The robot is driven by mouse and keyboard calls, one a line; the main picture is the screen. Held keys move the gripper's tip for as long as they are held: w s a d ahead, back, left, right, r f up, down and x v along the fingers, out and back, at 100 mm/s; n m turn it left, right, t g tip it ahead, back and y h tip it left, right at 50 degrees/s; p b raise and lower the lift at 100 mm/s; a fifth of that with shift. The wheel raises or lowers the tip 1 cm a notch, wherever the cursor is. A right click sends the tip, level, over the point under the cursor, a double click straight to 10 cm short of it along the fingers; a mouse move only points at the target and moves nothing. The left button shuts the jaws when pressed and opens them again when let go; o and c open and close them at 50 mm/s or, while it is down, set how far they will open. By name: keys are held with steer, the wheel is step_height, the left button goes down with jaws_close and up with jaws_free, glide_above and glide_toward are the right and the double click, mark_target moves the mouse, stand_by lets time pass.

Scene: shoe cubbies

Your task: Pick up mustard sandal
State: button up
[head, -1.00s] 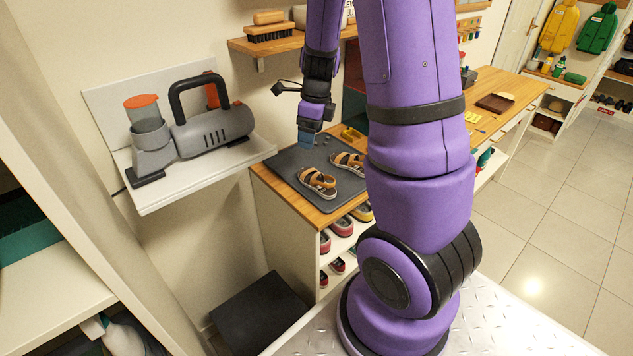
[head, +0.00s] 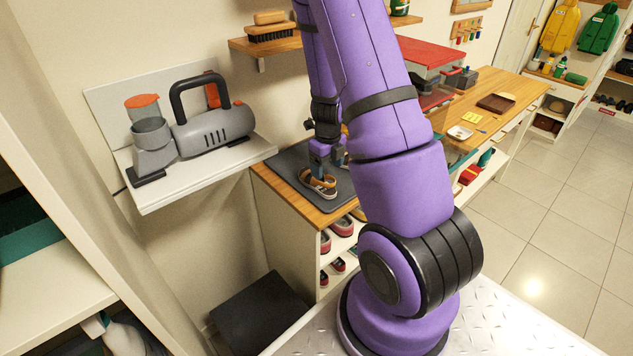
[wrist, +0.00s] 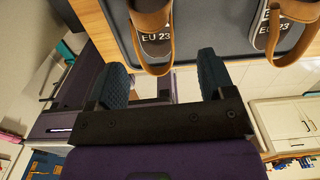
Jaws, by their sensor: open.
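A mustard sandal (head: 318,186) with brown-mustard straps lies on the dark grey mat (head: 293,165) on the wooden counter top. In the wrist view this sandal (wrist: 152,22) shows its "EU 23" insole, and its strap loop hangs toward the space between the fingers. A matching sandal (wrist: 285,30) lies to its right, apart from the fingers; my arm hides most of it in the head view. My gripper (wrist: 163,80) is open and empty, with a blue finger on each side of the strap loop. In the head view my gripper (head: 328,152) is right above the sandal.
Shoes (head: 343,226) stand on shelves under the counter top. A grey machine (head: 190,125) sits on a white wall shelf at left. A brush shelf (head: 270,46) hangs above. A red-topped case (head: 428,55) stands behind my arm. The tiled floor at right is clear.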

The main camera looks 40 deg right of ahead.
mark_target(325, 179)
steer(key=f, duration=0.5)
steer(key=shift+w+a, duration=0.15)
steer(key=shift+a, duration=0.15)
steer(key=shift+r, duration=0.1)
steer(key=c, duration=1)
